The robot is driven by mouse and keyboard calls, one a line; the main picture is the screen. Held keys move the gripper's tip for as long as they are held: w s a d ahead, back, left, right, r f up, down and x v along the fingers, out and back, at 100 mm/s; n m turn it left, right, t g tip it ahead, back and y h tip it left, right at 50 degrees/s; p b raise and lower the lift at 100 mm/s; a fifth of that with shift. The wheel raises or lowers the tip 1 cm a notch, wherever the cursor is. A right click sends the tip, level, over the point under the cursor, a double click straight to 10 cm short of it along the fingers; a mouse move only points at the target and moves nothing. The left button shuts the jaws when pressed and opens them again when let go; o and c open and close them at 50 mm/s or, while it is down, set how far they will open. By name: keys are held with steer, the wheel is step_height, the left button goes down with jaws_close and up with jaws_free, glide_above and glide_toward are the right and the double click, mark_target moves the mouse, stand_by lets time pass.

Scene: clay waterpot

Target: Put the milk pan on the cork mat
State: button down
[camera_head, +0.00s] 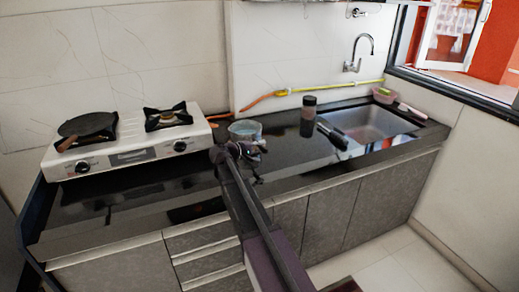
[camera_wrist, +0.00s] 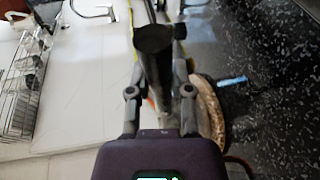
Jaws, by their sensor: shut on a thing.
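A small round pale vessel, which looks like the milk pan (camera_head: 245,127), is on or just above the black counter, right of the stove. My gripper (camera_head: 252,149) is at its near side. In the wrist view my gripper (camera_wrist: 157,42) is shut on a dark rounded bar (camera_wrist: 152,45), which looks like the pan's handle. A tan round edge, which looks like the cork mat (camera_wrist: 210,108), shows right of the fingers. The pan's body is not clear in the wrist view, and I cannot tell whether it touches the mat.
A white two-burner stove (camera_head: 130,146) with a dark flat pan (camera_head: 87,124) is at the left. A dark bottle (camera_head: 308,115) and a steel sink (camera_head: 370,125) are to the right. A yellow-orange hose (camera_head: 310,89) runs along the wall. The front-left counter is mostly clear.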

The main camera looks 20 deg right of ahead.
steer(key=c, duration=0.5)
jaws_free()
steer(key=shift+c, duration=0.2)
steer(key=shift+a+r, duration=0.1)
steer(key=p+v, duration=0.2)
steer(key=v, duration=0.9)
steer(key=shift+a, duration=0.35)
steer(key=shift+s, duration=0.15)
steer(key=s+f+y, duration=0.1)
steer(key=s, duration=0.1)
steer(key=s+d+f+g+y, duration=0.1)
steer(key=s+f, duration=0.1)
steer(key=s+f+m+y, duration=0.1)
steer(key=s+f, duration=0.1)
steer(key=shift+s+d+g, duration=0.25)
steer(key=shift+d+g, duration=0.05)
steer(key=s+a+f+m+g+y, duration=0.1)
steer(key=s+a+f+y, duration=0.1)
steer(key=s, duration=0.4)
steer(key=s+a+f+g+y, duration=0.1)
steer(key=s+a+f+y, duration=0.2)
steer(key=s+y, duration=0.3)
steer(key=s+a+f+m+g+y, duration=0.1)
steer(key=s+a+f+y, duration=0.2)
steer(key=s, duration=0.4)
steer(key=shift+s+f+m+y, duration=0.3)
steer(key=shift+f+y, duration=0.2)
steer(key=shift+f, duration=0.25)
